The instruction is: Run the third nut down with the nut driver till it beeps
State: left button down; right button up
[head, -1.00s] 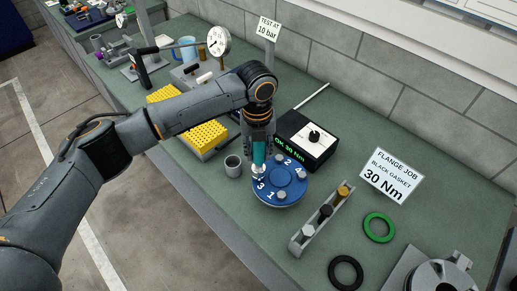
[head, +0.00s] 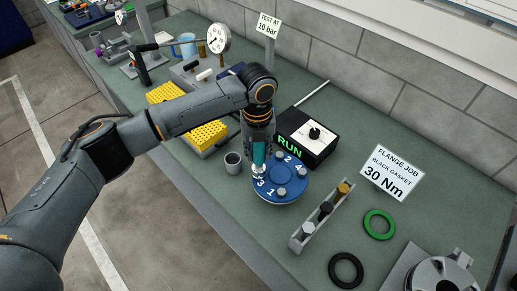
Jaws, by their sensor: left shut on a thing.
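The blue round flange (head: 271,198) lies on the bench, with white numbers around its top. Grey nuts show on it, among them one at its front (head: 282,191) and one at its right (head: 303,171). My left gripper (head: 259,146) points down over the flange's left part and is shut on the teal nut driver (head: 259,156). The driver stands upright, its lower end at the flange near the numbers 3 and 4. I cannot tell how its tip sits on a nut. The black controller box (head: 318,152) shows "RUN" in green. My right gripper is not in view.
A grey cup (head: 233,164) stands close left of the flange. A rack with bolts (head: 322,222) is to the right, with a green ring (head: 379,226) and a black ring (head: 346,271) beyond.

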pick_arm(q)
jog(key=shift+f, duration=0.25)
jog(key=shift+s+f, duration=0.1)
jog(key=shift+s, duration=0.1)
dwell(0.5)
jog(key=shift+f, duration=0.1)
jog(key=shift+p, duration=0.35)
dwell(0.4)
jog(key=shift+w+r+p, duration=0.15)
jog(key=shift+r+p, duration=0.05)
jog(key=shift+r, duration=0.45)
jog(key=shift+w+r+p, duration=0.15)
jog(key=shift+r+p, duration=0.05)
jog(key=shift+r, duration=0.45)
notch_tip(320, 180, up, 2)
jog(key=shift+s+r, duration=0.1)
jog(key=shift+s, duration=0.05)
notch_tip(320, 180, up, 3)
jog(key=shift+f, duration=0.2)
